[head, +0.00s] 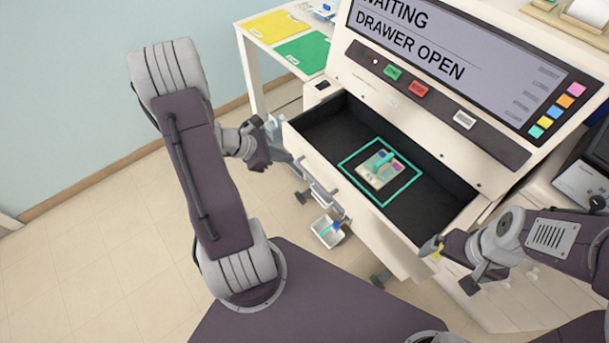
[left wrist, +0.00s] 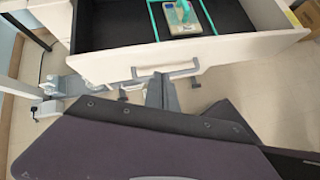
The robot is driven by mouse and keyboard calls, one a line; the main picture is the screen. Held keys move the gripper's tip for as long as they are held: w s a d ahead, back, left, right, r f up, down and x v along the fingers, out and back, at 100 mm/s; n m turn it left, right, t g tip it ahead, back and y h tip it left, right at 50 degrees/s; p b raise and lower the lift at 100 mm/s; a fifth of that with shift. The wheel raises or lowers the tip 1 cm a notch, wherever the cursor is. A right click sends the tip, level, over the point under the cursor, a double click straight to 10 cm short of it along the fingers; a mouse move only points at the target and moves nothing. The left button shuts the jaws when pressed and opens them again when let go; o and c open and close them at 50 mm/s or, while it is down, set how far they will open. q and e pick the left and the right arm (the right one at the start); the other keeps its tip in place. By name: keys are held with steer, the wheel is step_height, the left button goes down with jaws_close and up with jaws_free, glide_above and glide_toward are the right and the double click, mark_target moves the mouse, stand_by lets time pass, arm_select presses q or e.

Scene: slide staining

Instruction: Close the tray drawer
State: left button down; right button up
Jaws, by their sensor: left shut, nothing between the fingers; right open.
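The tray drawer (head: 335,180) stands pulled out of the white machine, with a cream front and a black inside. Its front also shows in the left wrist view (left wrist: 110,66). A grey bar handle (head: 322,192) runs along the front; it also shows in the left wrist view (left wrist: 168,70). My left gripper (head: 290,160) is shut and empty in front of the drawer face. In the left wrist view its fingers (left wrist: 161,92) point at the handle; I cannot tell whether they touch it. My right gripper (head: 450,262) is open near the drawer's right front corner.
A pale block with a teal piece (head: 380,170) lies inside a teal square outline in the drawer. The machine's screen (head: 430,50) reads "DRAWER OPEN". Green and red buttons (head: 418,89) sit below it. A side table (head: 262,42) with yellow and green mats stands left.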

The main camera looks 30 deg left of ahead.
arm_select(q)
steer(key=s+a+f+n+t+y, duration=0.1)
steer(key=s+a+f+n, duration=0.3)
steer(key=s+a, duration=0.25)
steer(key=w+r+b+x, duration=0.2)
steer(key=x, duration=1.1)
steer(key=shift+w, duration=0.25)
steer(key=shift+f, duration=0.1)
